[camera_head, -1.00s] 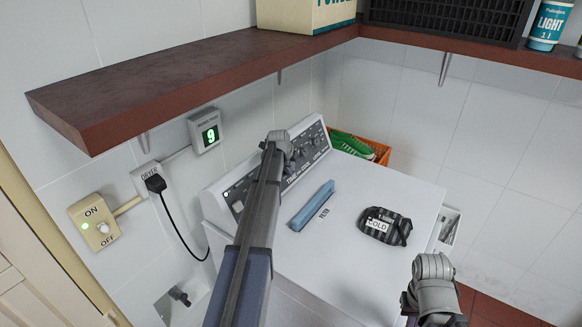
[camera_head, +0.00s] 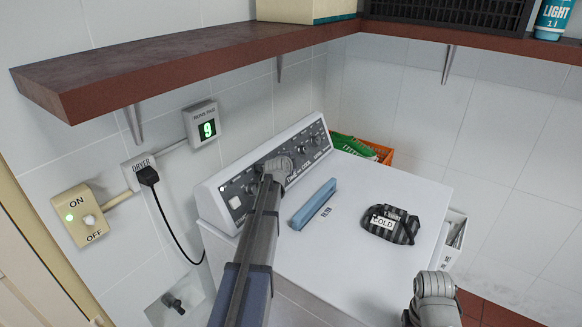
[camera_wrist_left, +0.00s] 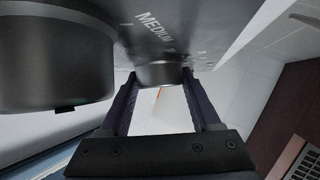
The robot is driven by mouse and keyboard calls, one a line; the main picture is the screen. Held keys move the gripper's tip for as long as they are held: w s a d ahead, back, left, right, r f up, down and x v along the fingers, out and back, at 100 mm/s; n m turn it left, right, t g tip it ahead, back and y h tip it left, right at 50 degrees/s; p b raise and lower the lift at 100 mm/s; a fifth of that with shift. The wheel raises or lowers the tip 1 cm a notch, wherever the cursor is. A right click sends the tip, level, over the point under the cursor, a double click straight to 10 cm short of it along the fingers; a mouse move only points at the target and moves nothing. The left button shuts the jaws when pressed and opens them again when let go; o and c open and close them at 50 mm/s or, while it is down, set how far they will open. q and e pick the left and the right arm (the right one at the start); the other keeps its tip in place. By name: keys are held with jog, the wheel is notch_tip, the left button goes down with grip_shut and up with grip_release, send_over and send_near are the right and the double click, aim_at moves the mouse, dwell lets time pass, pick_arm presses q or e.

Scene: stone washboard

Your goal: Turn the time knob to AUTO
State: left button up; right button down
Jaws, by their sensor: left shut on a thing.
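The white dryer (camera_head: 350,260) has a dark sloped control panel (camera_head: 318,137) at its back edge with several knobs. My left arm reaches up to the panel's middle and hides part of it in the head view. In the left wrist view, my left gripper (camera_wrist_left: 158,88) has its two fingers on either side of a small dark knob (camera_wrist_left: 158,73) and is shut on it. A larger dark knob (camera_wrist_left: 55,60) sits to its left, with the word MEDIUM printed between them. The labels of the gripped knob and its pointer are not readable. My right arm shows at lower right; its fingers are out of view.
A blue bar (camera_head: 314,203) and a dark striped bundle (camera_head: 390,225) tagged COLD lie on the dryer top. A wall display (camera_head: 207,129) reads 9. An ON/OFF switch (camera_head: 88,220) and a plugged-in black cord (camera_head: 165,215) are at left.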

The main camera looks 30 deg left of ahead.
dwell(0.3)
pick_arm(q)
jog(key=o, duration=1.4)
jog(key=shift+s, duration=0.1)
jog(key=p+v, duration=0.3)
jog(key=v, duration=0.4)
jog(key=shift+s+d+r, duration=0.1)
jog(key=shift+s+d, duration=0.05)
jog(key=shift+s, duration=0.15)
jog(key=shift+r, duration=0.1)
